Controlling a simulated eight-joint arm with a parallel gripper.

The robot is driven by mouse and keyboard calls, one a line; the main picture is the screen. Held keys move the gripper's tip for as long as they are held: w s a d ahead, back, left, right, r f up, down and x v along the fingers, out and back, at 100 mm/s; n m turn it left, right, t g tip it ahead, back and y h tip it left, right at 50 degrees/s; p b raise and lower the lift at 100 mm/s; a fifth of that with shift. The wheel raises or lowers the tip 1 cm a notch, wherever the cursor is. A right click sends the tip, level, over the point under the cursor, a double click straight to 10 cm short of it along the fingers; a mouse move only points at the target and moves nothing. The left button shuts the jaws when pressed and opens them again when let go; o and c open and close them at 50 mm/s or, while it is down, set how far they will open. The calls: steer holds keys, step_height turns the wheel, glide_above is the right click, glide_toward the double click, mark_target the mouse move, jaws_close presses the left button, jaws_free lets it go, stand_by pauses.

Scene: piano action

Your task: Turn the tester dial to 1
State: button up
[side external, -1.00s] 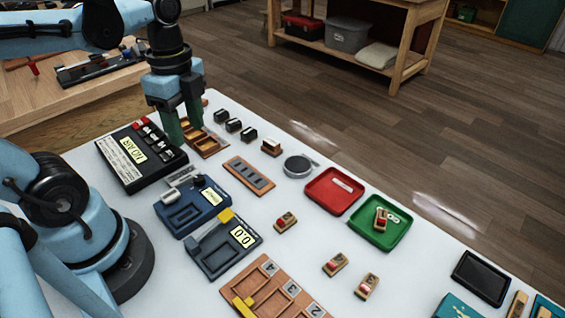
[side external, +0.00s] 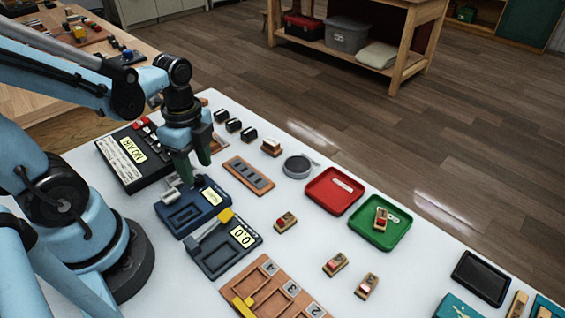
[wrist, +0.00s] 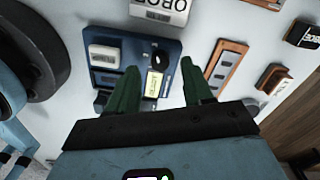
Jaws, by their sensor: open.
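The blue tester (side external: 185,217) sits on the white table, with a recessed slot and a pale yellow display (wrist: 152,87). Its round black dial (wrist: 155,62) shows in the wrist view with a small white mark; I cannot read its setting. In the side view my gripper hides the dial. My gripper (side external: 194,170) points down above the far side of the tester, its green fingers open and empty. In the wrist view the fingertips (wrist: 162,72) lie to either side of the dial; I cannot tell their height above it.
A black device (side external: 140,158) reading "NO AIR" stands behind left. A second dark device (side external: 222,252) with a yellow-tipped lever and display "0.0" stands in front. A wooden slotted rack (side external: 248,175) is to the right, with red (side external: 333,191) and green (side external: 380,222) trays beyond.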

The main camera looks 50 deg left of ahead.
mark_target(199, 180)
steer(key=shift+f, duration=1.25)
steer(key=shift+c, duration=0.3)
jaws_close()
